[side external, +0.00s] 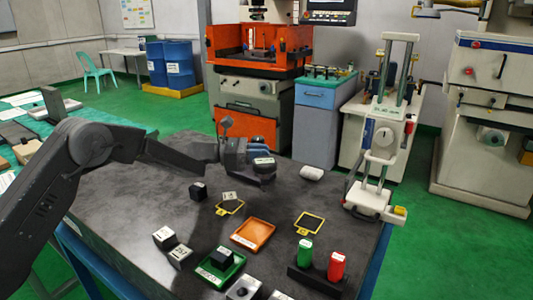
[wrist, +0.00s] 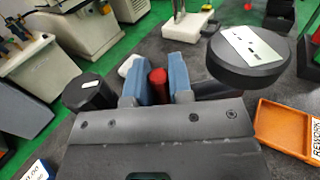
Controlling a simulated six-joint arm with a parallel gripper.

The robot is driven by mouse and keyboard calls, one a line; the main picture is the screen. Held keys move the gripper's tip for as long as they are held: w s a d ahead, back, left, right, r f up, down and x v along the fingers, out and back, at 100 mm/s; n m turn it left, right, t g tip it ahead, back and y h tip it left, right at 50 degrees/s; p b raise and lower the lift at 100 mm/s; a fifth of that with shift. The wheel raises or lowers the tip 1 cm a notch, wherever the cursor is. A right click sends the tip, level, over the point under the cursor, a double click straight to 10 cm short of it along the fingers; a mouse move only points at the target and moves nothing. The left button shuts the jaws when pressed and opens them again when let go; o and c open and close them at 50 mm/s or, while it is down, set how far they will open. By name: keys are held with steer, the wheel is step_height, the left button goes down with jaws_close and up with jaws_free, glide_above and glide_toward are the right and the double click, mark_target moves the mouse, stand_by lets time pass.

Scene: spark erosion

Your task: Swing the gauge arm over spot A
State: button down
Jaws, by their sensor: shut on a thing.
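In the wrist view my gripper (wrist: 158,84) is shut on a red upright grip (wrist: 158,78), between its two blue pads. A dark bar runs behind the pads towards a thick dark disc (wrist: 248,62) with a pale label on top. They look like parts of the gauge arm, but the join is partly hidden. In the side view my gripper (side external: 232,153) is beside this dark disc (side external: 264,166) towards the back of the dark table; the red grip is hidden there. Two yellow-framed dark spots lie on the table, one at left (side external: 230,208) and one at right (side external: 309,223); their letters are unreadable.
An orange tray (side external: 253,235) lies in the table's middle, a green tray (side external: 220,271) with a black block in front. Green (side external: 305,251) and red (side external: 336,265) cylinders stand in a black holder. Small blocks lie left. A white rounded item (side external: 311,173) sits at the back.

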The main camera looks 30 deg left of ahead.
steer(key=shift+s+a+m+g+h, duration=0.25)
steer(key=shift+a+m+g+h, duration=0.25)
steer(key=shift+m+g, duration=0.85)
steer(key=shift+s+a+m+g+h, duration=0.25)
steer(key=shift+a+m+g+h, duration=0.45)
steer(key=shift+g, duration=1.15)
steer(key=shift+s+a+m+g+h, duration=0.25)
steer(key=shift+a+m+g, duration=0.2)
steer(key=shift+m+g, duration=0.95)
steer(key=shift+a+g, duration=0.1)
steer(key=shift+g, duration=0.6)
steer(key=c, duration=1)
jaws_free()
steer(key=shift+c, duration=0.2)
steer(key=shift+r, duration=0.1)
steer(key=s+a+r, duration=0.5)
steer(key=a+r, duration=0.5)
steer(key=r, duration=0.1)
steer(key=shift+a, duration=0.3)
